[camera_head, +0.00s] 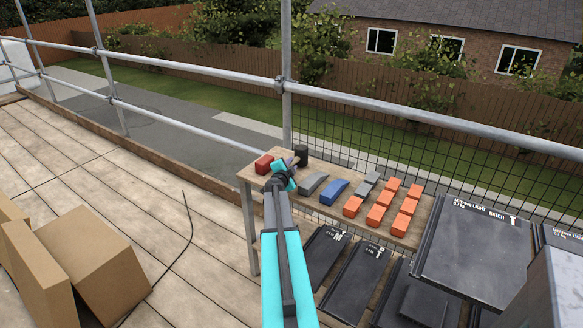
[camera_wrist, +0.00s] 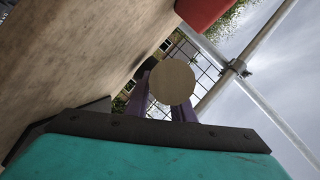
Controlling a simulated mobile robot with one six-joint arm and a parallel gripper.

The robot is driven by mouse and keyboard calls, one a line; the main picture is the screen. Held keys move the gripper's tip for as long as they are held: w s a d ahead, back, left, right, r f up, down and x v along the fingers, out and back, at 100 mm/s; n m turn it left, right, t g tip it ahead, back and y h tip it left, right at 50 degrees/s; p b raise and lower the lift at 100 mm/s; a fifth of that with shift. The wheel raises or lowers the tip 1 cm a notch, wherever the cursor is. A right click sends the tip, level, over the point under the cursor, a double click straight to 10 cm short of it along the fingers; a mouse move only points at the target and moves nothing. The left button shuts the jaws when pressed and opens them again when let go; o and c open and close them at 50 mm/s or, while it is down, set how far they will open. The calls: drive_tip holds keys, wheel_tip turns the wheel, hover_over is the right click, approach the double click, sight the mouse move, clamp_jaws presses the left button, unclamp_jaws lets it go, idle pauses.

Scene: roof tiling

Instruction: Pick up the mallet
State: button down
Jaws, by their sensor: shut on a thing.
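The mallet's black cylindrical head (camera_head: 301,154) shows at the back left of the wooden bench, just beyond my gripper (camera_head: 289,163). In the wrist view the round tan end of the mallet's handle (camera_wrist: 172,82) faces the camera, between the purple fingers of my gripper (camera_wrist: 165,108). The gripper is shut on the handle. The fingertips and most of the handle are hidden behind its end and my arm. I cannot tell whether the mallet touches the bench.
The bench (camera_head: 245,176) also bears a red block (camera_head: 264,164), grey and blue tools (camera_head: 333,192) and several orange blocks (camera_head: 379,215). Dark tiles (camera_head: 352,282) lie in front. Scaffold rails (camera_head: 350,101) and mesh stand behind. Cardboard boxes (camera_head: 93,262) are at left.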

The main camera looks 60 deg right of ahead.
wheel_tip(320, 180, up, 3)
drive_tip(key=shift+a+f+p, duration=0.1)
drive_tip(key=shift+f+p, duration=0.05)
drive_tip(key=shift+p, duration=0.15)
drive_tip(key=s+a+r, duration=0.1)
drive_tip(key=s+a, duration=0.9)
drive_tip(key=s, duration=0.2)
drive_tip(key=shift+a, duration=0.25)
idle(0.4)
drive_tip(key=c, duration=2.1)
unclamp_jaws()
clamp_jaws()
drive_tip(key=shift+w, duration=0.1)
